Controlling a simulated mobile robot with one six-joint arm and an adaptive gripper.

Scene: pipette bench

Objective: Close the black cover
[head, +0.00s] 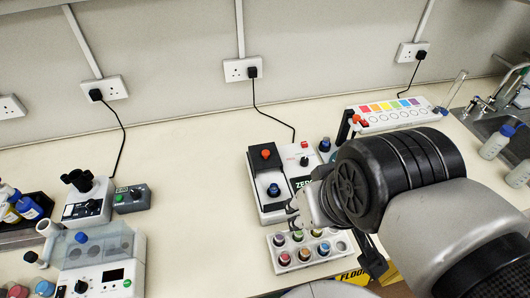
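A white bench device (290,158) stands near the middle of the bench, left of my arm. At its back left is a black cover panel (258,164) with a red-orange knob (266,154). In front of it a blue-topped part (273,190) sits in a dark square area. The panel appears raised, but its exact angle is hard to tell. My gripper (294,213) is at the device's front right corner, just above the tube rack and apart from the black panel. Its fingers are small and partly hidden by my wrist, so their opening is unclear.
A white rack (309,268) with several coloured tubes lies directly below my gripper. A colour-striped strip (394,115) stands at the back right, near a sink (487,122). Other devices, including a white one (110,260), stand at left. The bench between them is clear.

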